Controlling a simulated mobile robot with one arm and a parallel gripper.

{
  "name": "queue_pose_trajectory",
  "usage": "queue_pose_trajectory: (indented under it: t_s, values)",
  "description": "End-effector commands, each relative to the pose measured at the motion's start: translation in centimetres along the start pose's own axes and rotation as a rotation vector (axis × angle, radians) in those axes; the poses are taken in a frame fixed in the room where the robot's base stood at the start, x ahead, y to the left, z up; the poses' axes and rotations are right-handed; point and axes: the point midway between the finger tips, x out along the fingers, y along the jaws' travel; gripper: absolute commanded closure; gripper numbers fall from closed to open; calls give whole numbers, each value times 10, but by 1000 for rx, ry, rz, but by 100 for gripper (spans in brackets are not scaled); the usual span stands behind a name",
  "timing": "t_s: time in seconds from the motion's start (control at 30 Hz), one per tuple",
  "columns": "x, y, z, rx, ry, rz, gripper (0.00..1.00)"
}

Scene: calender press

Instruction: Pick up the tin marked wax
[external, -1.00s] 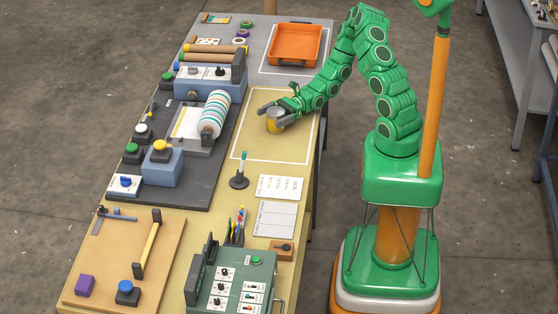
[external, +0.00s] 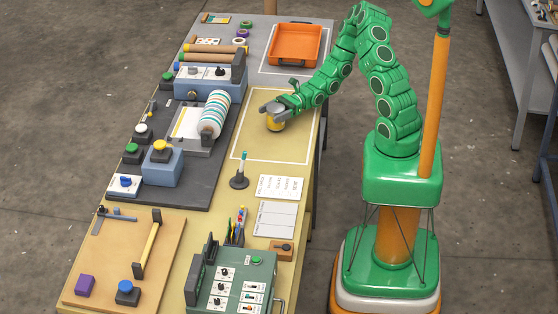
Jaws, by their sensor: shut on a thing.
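An orange tray (external: 294,60) lies behind the tin. The striped roller press (external: 214,115) stands close to its left. A small stand (external: 239,180) with an upright rod is in front. The outlined area (external: 285,146) is otherwise clear.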

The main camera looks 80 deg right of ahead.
Motion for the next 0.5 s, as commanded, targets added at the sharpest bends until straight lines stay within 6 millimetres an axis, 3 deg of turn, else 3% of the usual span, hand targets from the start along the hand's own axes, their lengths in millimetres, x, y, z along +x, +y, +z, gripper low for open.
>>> queue_pose_trajectory:
  t_s: [0.5]
  values:
    - [0,1,63,-1,-1,0,62]
